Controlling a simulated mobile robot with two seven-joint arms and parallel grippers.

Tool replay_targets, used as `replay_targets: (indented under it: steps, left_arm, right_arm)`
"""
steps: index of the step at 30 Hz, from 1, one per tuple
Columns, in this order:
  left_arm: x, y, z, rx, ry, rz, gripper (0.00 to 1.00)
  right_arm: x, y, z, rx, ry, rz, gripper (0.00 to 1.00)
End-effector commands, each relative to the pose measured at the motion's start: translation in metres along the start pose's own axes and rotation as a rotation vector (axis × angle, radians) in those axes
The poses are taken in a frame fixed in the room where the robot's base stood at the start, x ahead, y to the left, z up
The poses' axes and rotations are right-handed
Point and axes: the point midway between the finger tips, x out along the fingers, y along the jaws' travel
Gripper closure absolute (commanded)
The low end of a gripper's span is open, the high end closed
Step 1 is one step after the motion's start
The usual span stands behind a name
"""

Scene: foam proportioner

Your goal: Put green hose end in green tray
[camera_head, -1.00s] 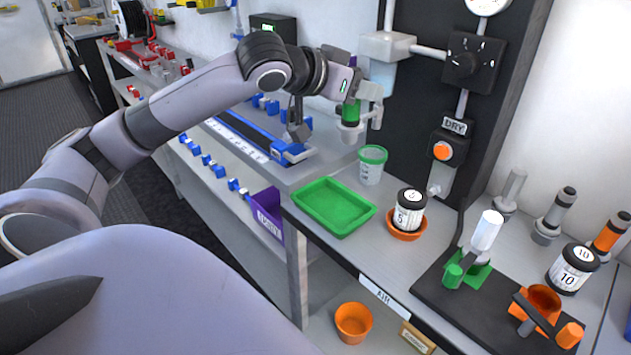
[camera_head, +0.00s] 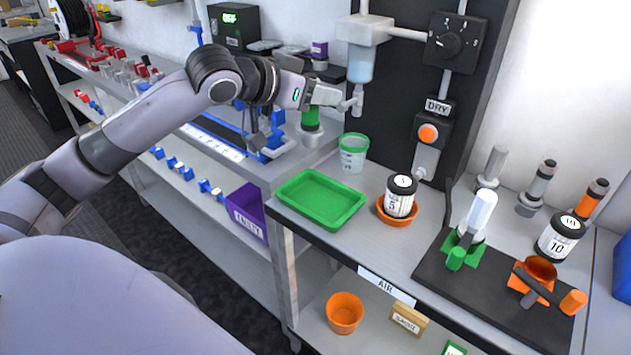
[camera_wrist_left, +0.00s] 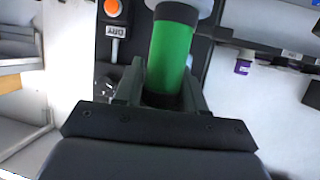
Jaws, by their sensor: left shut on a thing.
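My left gripper (camera_head: 314,100) is shut on a green cylinder, the green hose end (camera_head: 311,118). In the left wrist view the green hose end (camera_wrist_left: 172,55) stands between the two dark fingers, with a pale part at its far end. In the head view it is beyond and above the back of the green tray (camera_head: 320,200), and is apart from the tray. The fingers are small and partly hidden there. The green tray is shallow, rectangular and empty, and lies on the bench corner. My right gripper is not in view.
A clear cup with a green rim (camera_head: 353,155) stands behind the tray. A jar marked 5 (camera_head: 401,194) sits in an orange dish (camera_head: 389,219) to its right. A dispenser (camera_head: 361,62) hangs close to the gripper. A purple bin (camera_head: 246,214) is left of the tray.

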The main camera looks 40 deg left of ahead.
Motion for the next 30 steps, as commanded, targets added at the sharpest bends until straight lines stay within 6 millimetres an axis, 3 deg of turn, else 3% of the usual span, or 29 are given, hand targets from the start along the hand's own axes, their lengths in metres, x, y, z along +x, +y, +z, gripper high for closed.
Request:
replay_targets:
  steps: [1,12,20,30]
  left_arm:
    - [0.006,0.0,0.016,0.0,-0.006,0.0,1.0]
    - [0.04,0.0,0.097,-0.003,-0.002,0.001,1.0]
    - [0.048,-0.001,0.116,-0.001,0.001,0.0,1.0]
    - [0.063,-0.001,0.153,0.0,0.001,0.001,1.0]
  right_arm:
    - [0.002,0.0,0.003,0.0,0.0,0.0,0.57]
    - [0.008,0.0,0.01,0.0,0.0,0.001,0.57]
    - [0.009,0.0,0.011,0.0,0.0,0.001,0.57]
    - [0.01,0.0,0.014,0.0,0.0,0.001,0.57]
